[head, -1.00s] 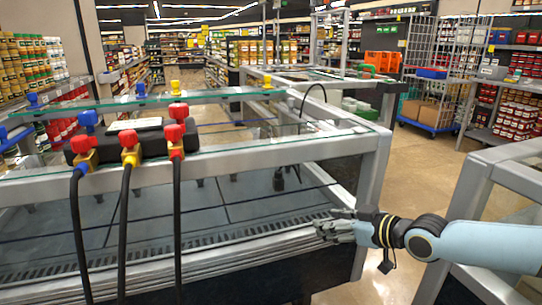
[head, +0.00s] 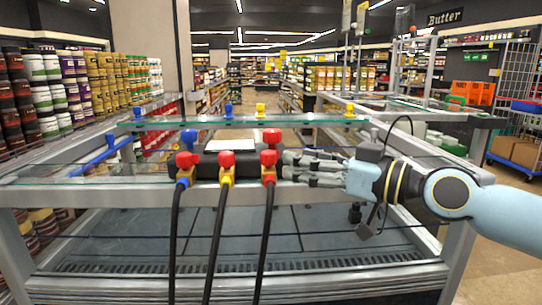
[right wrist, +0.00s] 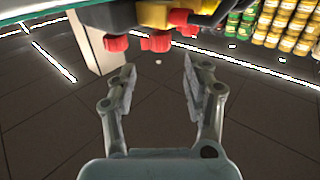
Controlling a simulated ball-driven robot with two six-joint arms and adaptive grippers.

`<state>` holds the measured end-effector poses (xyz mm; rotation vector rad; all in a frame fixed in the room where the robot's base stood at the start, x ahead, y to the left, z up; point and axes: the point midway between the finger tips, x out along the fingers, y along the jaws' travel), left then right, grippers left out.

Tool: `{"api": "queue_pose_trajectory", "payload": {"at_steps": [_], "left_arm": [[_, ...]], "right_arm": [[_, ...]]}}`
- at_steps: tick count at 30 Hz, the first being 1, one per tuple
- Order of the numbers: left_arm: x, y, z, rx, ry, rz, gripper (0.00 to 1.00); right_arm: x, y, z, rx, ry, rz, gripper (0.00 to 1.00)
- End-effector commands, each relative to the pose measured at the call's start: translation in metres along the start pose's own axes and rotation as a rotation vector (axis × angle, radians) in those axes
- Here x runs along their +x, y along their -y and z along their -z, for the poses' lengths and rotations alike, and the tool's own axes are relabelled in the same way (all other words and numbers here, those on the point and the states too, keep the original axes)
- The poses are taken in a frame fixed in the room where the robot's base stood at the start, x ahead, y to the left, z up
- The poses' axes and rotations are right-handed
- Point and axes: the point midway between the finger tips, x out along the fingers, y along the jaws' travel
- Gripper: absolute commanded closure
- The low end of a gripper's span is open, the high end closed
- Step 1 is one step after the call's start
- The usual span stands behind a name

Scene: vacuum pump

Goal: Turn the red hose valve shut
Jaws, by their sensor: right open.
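A black manifold block (head: 207,172) sits on the front rail, with three black hoses hanging from it. Red valve knobs show at the left (head: 187,160), middle (head: 226,158) and right (head: 269,157) hoses. The right hose also has a red knob (head: 270,136) above; the left has a blue knob (head: 188,138) above. My right gripper (head: 284,165) is open just right of the right-hand knobs. In the right wrist view, the open fingers (right wrist: 158,68) have nothing between them, with red knobs (right wrist: 157,42) beyond the tips. Contact cannot be told. My left gripper is out of view.
Blue knobs (head: 228,110) and yellow knobs (head: 260,110) stand on the glass strip (head: 300,119) behind. The metal rail (head: 110,187) runs across the front. A blue bar (head: 101,156) lies at left. Stocked shelves stand beyond, and open floor lies at right.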

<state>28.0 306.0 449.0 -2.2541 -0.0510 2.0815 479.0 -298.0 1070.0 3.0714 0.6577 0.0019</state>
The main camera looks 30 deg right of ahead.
Motion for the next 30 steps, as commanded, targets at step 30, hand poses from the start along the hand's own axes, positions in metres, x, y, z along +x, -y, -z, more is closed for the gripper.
{"api": "queue_pose_trajectory", "payload": {"at_steps": [30], "left_arm": [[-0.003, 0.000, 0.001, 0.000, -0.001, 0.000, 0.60]], "right_arm": [[0.070, 0.001, 0.000, 0.001, 0.001, 0.001, 0.77]]}}
